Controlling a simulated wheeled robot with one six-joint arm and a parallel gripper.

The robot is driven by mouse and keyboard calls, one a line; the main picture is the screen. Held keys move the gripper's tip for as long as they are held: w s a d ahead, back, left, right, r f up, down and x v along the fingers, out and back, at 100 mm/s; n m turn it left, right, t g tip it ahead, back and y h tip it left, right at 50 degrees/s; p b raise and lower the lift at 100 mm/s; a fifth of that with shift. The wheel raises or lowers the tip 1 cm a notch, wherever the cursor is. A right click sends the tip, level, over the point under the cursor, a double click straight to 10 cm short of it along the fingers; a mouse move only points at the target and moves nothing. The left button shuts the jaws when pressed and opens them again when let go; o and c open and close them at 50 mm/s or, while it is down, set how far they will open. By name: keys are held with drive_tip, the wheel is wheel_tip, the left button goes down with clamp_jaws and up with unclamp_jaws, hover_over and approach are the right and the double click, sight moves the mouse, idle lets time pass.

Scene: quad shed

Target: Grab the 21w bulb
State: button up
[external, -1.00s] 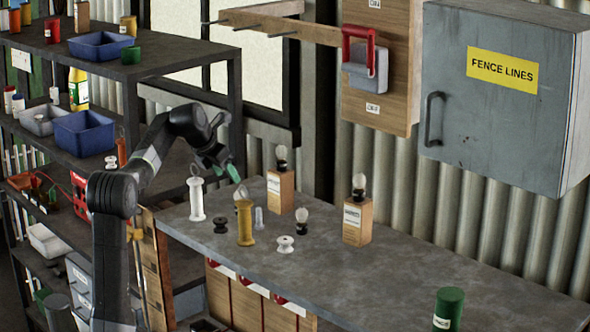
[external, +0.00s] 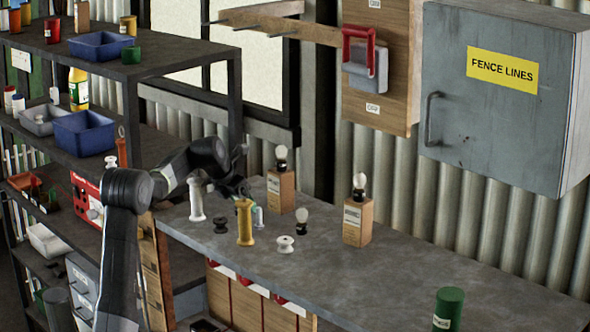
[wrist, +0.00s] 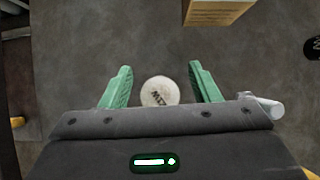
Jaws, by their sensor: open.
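In the wrist view a round pale bulb (wrist: 159,91), seen from above with its print reading upside down as 21W, stands between the two green fingers of my gripper (wrist: 160,86). The fingers are apart, with a gap on each side of the bulb. In the external view my gripper (external: 243,190) is low over the bench's back left, behind a yellow spool-shaped piece (external: 245,223). The 21w bulb is hidden there by the gripper and that piece.
Another bulb (external: 301,220) stands on the bench (external: 400,262). Two boxes (external: 281,190) (external: 357,222) carry bulbs on top. A white spool-shaped piece (external: 196,200), a clear small piece (external: 258,218) and a low white spool (external: 285,244) stand close by. The bench's right is mostly clear.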

drive_tip(key=c, duration=1.1)
drive_tip(key=shift+r, duration=0.1)
